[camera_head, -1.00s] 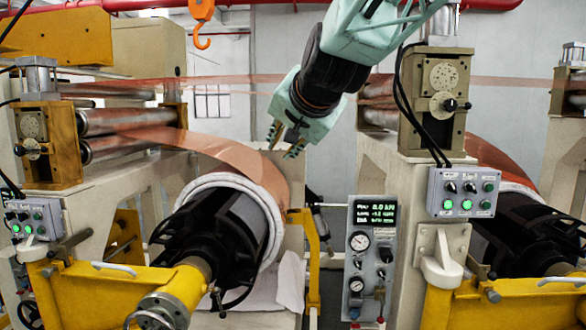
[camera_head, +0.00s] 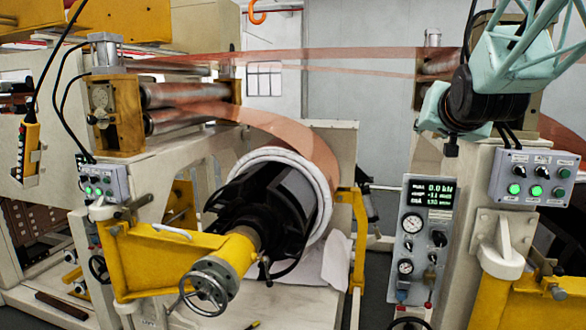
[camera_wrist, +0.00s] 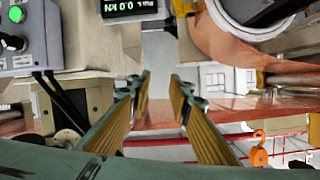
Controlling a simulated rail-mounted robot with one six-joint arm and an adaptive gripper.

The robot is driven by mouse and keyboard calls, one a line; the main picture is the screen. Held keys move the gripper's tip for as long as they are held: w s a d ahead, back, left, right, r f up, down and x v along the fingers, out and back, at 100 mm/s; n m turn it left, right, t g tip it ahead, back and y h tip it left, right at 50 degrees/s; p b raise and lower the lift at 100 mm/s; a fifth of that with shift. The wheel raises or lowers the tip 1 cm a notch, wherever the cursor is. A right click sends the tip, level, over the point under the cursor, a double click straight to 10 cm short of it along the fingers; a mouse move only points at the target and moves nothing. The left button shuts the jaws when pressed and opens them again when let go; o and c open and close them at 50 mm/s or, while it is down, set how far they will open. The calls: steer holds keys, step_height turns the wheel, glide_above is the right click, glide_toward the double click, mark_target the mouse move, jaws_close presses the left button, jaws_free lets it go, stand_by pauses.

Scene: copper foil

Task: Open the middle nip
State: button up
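The middle nip stands at the right of the head view, mostly hidden behind my arm. Its rollers (camera_head: 438,64) show just left of the arm. A grey control box (camera_head: 536,178) with knobs and lit green buttons is on its front; part of it shows in the wrist view (camera_wrist: 22,48). A gauge panel (camera_head: 425,245) reading 0.0 kN stands at its lower left. My gripper (camera_head: 450,148) is in front of the nip stand, above the gauge panel and left of the control box. In the wrist view its two fingers (camera_wrist: 160,76) are apart with nothing between them.
The left nip (camera_head: 112,110) has its own control box (camera_head: 103,178) and a hanging yellow pendant (camera_head: 28,150). A copper foil roll (camera_head: 310,148) on a black core and a yellow arm with a handwheel (camera_head: 207,286) fill the middle. Copper web (camera_head: 350,58) spans above.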

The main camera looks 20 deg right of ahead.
steer(key=s+d+f+n+h+b, duration=0.1)
steer(key=s+d+f+n+h, duration=0.1)
steer(key=s+d, duration=0.65)
steer(key=n+t+b, duration=0.3)
steer(key=n, duration=0.3)
glide_toward(524, 173)
steer(key=v, duration=0.3)
steer(key=shift+v, duration=0.95)
steer(key=shift+w+r, duration=0.1)
steer(key=shift+w, duration=0.15)
steer(key=shift+b+x, duration=0.65)
steer(key=shift+x, duration=6.1)
steer(key=shift+s, duration=0.1)
steer(key=shift+c, duration=0.7)
steer(key=c, duration=0.3)
steer(key=shift+c, duration=0.2)
